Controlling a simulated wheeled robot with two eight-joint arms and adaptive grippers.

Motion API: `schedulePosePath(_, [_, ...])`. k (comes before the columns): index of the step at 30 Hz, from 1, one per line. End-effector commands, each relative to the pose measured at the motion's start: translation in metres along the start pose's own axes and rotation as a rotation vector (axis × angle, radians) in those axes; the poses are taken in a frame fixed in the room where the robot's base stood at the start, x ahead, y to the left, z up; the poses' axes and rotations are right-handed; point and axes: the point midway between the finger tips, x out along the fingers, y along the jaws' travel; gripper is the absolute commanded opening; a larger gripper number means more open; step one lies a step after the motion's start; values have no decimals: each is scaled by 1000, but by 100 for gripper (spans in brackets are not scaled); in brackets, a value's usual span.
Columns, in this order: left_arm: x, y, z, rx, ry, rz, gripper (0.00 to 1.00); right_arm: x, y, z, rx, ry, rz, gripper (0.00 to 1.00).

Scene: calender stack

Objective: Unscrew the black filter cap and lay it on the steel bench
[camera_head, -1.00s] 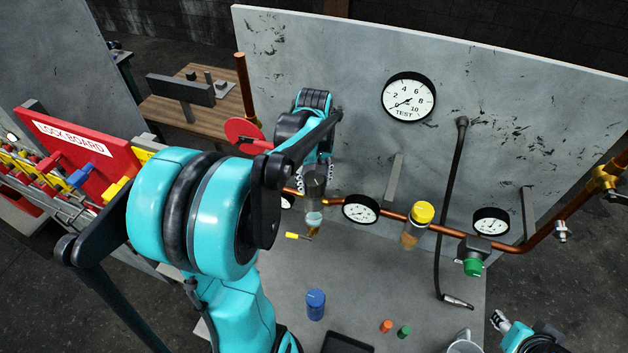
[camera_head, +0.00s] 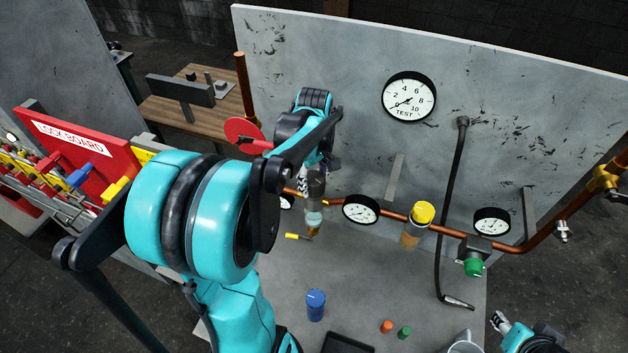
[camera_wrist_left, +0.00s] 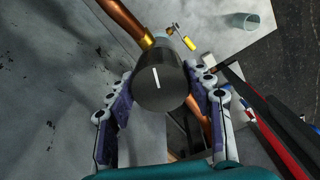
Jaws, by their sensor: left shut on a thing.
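The black filter cap (camera_wrist_left: 160,82) has a white line on its top and sits between the fingers of my left gripper (camera_wrist_left: 163,90) in the left wrist view. The gripper is shut on the cap's sides. In the head view my left gripper (camera_head: 316,180) is over the filter (camera_head: 314,219) on the copper pipe, whose lower part is clear and amber. The gripper partly hides the cap there; I cannot tell whether its thread is free. The grey steel bench (camera_head: 373,283) lies below. My right gripper (camera_head: 497,320) is at the lower right, its opening unclear.
A blue-capped container (camera_head: 316,305), an orange cap (camera_head: 386,326) and a green cap (camera_head: 404,332) stand on the bench. A dark tray (camera_head: 347,344) is at its front. The pipe carries gauges and a yellow-capped filter (camera_head: 419,224).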

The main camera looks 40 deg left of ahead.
Motion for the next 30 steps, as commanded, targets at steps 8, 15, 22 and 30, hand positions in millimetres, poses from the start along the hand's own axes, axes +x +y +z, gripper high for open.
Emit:
schedulePosePath(8, [1, -1, 1, -186, -1, -2, 22, 2, 0, 1, 0, 0, 0, 40])
schedulePosePath(15, [1, -1, 1, -199, -2, -2, 22, 2, 0, 1, 0, 0, 0, 40])
schedulePosePath(22, [1, -1, 1, -372, -1, -2, 22, 3, 0, 2, 0, 0, 0, 40])
schedulePosePath(30, [1, -1, 1, -395, -1, -2, 22, 3, 0, 2, 0, 0, 0, 40])
